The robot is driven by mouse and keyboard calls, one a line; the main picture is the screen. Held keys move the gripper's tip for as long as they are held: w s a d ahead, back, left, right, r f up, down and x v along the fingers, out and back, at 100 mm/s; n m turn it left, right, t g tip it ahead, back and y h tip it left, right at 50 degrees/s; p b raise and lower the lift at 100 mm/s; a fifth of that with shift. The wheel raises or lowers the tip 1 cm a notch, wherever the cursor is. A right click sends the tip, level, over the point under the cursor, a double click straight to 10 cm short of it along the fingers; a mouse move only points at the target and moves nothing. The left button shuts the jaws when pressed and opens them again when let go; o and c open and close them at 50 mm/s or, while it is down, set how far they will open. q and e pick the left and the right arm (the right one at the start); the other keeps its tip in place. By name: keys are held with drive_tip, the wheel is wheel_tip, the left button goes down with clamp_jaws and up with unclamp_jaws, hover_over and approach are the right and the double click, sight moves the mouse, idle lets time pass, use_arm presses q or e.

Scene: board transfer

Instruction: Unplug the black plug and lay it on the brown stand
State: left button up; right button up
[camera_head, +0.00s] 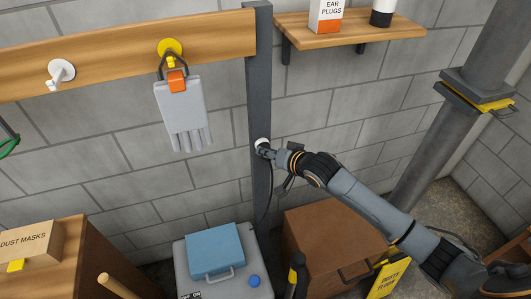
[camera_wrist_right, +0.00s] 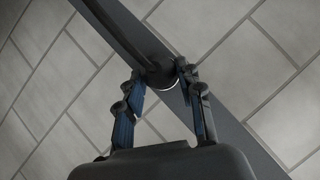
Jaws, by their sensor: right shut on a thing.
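The black plug (camera_wrist_right: 160,72) is at the white round socket (camera_head: 262,141) on the dark grey post. My right gripper (camera_head: 268,151) is shut on it, with a finger on each side in the right wrist view (camera_wrist_right: 164,70). The fingers and wrist hide most of the plug in the head view. I cannot tell whether the plug is fully seated. Its black cable (camera_head: 270,200) hangs down along the post. The brown stand (camera_head: 325,225), a box-like block, is on the floor right of the post, below my right arm. My left gripper is in neither view.
A grey case (camera_head: 190,262) with a blue lid stands left of the brown stand. A yellow floor sign (camera_head: 388,275) is at its front right. A grey glove (camera_head: 183,110) hangs from a yellow hook. A shelf (camera_head: 350,28) is above; a wooden cabinet (camera_head: 65,245) is at left.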

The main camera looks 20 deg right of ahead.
sight(268, 160)
drive_tip(key=shift+s+f+p, duration=0.1)
drive_tip(key=shift+s+p, duration=0.1)
drive_tip(key=shift+p, duration=0.1)
drive_tip(key=shift+s, duration=0.2)
drive_tip(key=shift+s+p, duration=0.55)
drive_tip(key=shift+s, duration=0.3)
drive_tip(key=shift+s, duration=0.15)
drive_tip(key=shift+s+r+p, duration=0.2)
drive_tip(key=shift+s+p, duration=0.25)
drive_tip(key=shift+p, duration=0.1)
drive_tip(key=s+p, duration=0.2)
drive_tip(key=s, duration=0.1)
drive_tip(key=shift+s+d+f, duration=0.1)
drive_tip(key=shift+s+d, duration=0.05)
drive_tip(key=shift+s, duration=0.1)
